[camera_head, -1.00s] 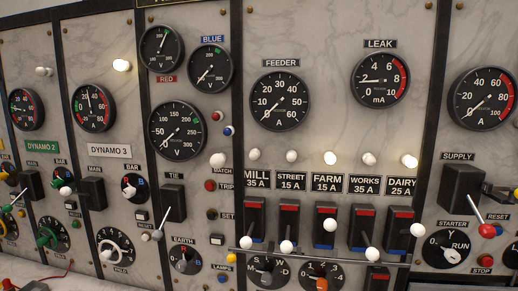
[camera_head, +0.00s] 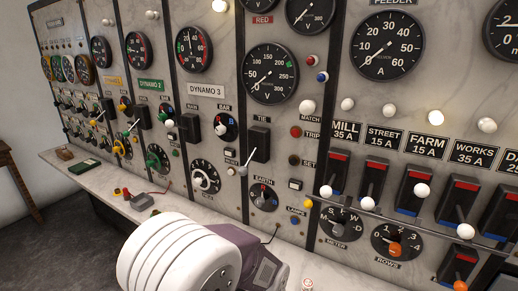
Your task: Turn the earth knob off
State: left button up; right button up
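The earth knob (camera_head: 263,198) is a small dark round dial with a paler pointer, on the marble panel under the EARTH label (camera_head: 264,183). Coloured marks show near its upper rim. The exact way its pointer faces is too small to tell. Nothing touches or covers the knob. No gripper fingers can be made out in the head view.
A large white ribbed form (camera_head: 175,255) with a purple-grey part fills the lower middle, below the knob. A small red-and-grey item (camera_head: 141,201) lies on the bench (camera_head: 75,168).

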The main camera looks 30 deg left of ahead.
aim_at(260, 202)
jog(key=j+u, duration=0.1)
jog(key=j, duration=0.55)
jog(key=j+u, duration=0.1)
jog(key=j, duration=0.55)
jog(key=i+j+u, duration=0.1)
jog(key=j, duration=0.55)
jog(key=j+u, duration=0.1)
jog(key=j, duration=0.55)
jog(key=i+j+u, duration=0.1)
jog(key=j, duration=0.55)
